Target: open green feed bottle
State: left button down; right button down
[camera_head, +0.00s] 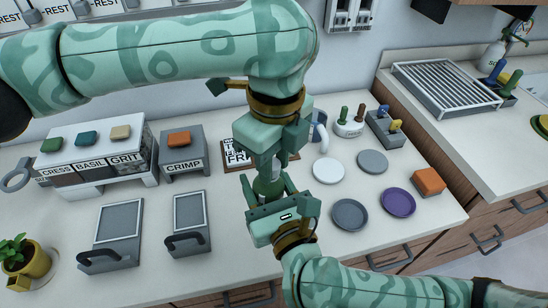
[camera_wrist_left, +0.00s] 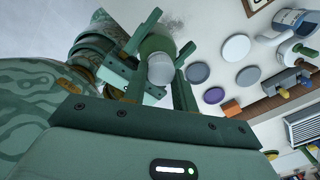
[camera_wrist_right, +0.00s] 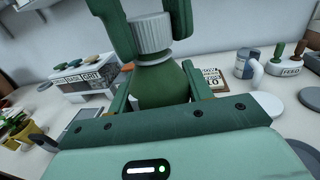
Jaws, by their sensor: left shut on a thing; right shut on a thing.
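The green feed bottle (camera_head: 266,187) is between my two grippers in the head view, largely hidden by them. The right wrist view shows its rounded green body (camera_wrist_right: 165,84) and ribbed pale cap (camera_wrist_right: 150,36) clearly. My left gripper (camera_head: 267,165) comes from above and is shut on the cap; its fingers stand on both sides of it. My right gripper (camera_head: 268,194) comes from below and is shut on the bottle body. The bottle is roughly upright and held above the counter. The cap sits on the neck. The left wrist view shows the cap end (camera_wrist_left: 160,70) between the fingers.
Behind is a rack of labelled bins (camera_head: 95,160) and a CRIMP block (camera_head: 183,158). Several round discs, such as a purple one (camera_head: 398,202), lie right of the grippers. An orange block (camera_head: 428,181) is at the right edge. A yellow pot (camera_head: 28,262) stands front left.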

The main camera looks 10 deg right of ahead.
pick_arm(q)
jog(key=shift+d+r, duration=0.2)
jog(key=shift+r, duration=0.05)
pick_arm(e)
jog(key=shift+s+a, duration=0.25)
jog(key=shift+a, duration=0.1)
pick_arm(q)
jog(key=shift+w+r, duration=0.15)
jog(key=shift+r, duration=0.75)
pick_arm(e)
jog(key=shift+f, duration=0.15)
jog(key=shift+d, duration=0.1)
jog(key=shift+w, duration=0.15)
